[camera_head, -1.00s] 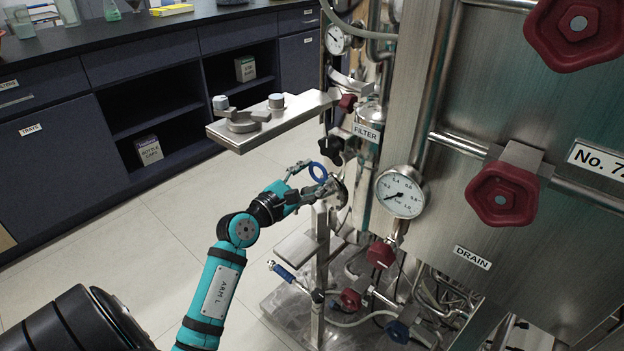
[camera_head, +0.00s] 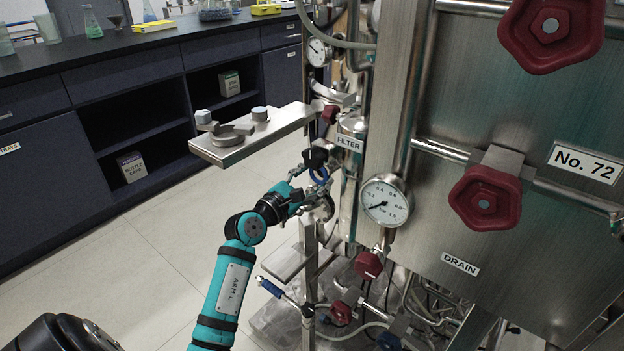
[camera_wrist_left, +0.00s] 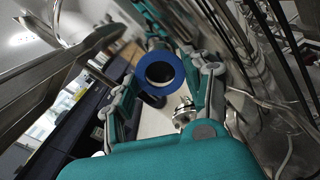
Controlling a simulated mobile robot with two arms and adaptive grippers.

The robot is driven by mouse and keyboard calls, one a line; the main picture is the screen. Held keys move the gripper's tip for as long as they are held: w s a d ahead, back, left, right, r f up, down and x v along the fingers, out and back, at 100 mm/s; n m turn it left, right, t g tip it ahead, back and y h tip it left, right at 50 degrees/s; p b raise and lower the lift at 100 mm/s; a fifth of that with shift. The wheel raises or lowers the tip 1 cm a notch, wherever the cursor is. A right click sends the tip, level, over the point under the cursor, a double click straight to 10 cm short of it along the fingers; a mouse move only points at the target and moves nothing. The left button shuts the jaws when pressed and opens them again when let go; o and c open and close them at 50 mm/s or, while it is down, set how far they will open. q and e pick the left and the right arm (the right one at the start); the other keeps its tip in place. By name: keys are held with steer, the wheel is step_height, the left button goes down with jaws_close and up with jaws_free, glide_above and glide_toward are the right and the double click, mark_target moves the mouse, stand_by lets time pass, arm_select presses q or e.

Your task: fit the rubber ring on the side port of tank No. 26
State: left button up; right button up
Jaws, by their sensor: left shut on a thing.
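My left gripper (camera_head: 308,184) is shut on the blue rubber ring (camera_head: 313,179), in front of the pipework beside a steel tank. The ring also shows in the left wrist view (camera_wrist_left: 160,91), its hole facing the camera. A round steel flange (camera_head: 326,208) is just below the ring in the head view. A steel fitting (camera_wrist_left: 184,113) shows below and right of the ring in the wrist view; I cannot tell if it is the side port. The ring looks apart from it. My right gripper is out of view.
A steel shelf arm (camera_head: 250,138) juts out above my left gripper. A black knob (camera_head: 315,157) is close by the ring. A pressure gauge (camera_head: 384,202) and red handwheels (camera_head: 485,199) are to the right. Open floor (camera_head: 150,260) is at the left.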

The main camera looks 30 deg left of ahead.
arm_select(q)
steer(key=shift+w, duration=0.6)
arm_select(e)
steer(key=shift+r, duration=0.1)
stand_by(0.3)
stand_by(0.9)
arm_select(q)
steer(key=o, duration=1.3)
steer(key=s, duration=0.2)
steer(key=s+p, duration=0.1)
steer(key=s, duration=0.5)
steer(key=shift+a, duration=0.25)
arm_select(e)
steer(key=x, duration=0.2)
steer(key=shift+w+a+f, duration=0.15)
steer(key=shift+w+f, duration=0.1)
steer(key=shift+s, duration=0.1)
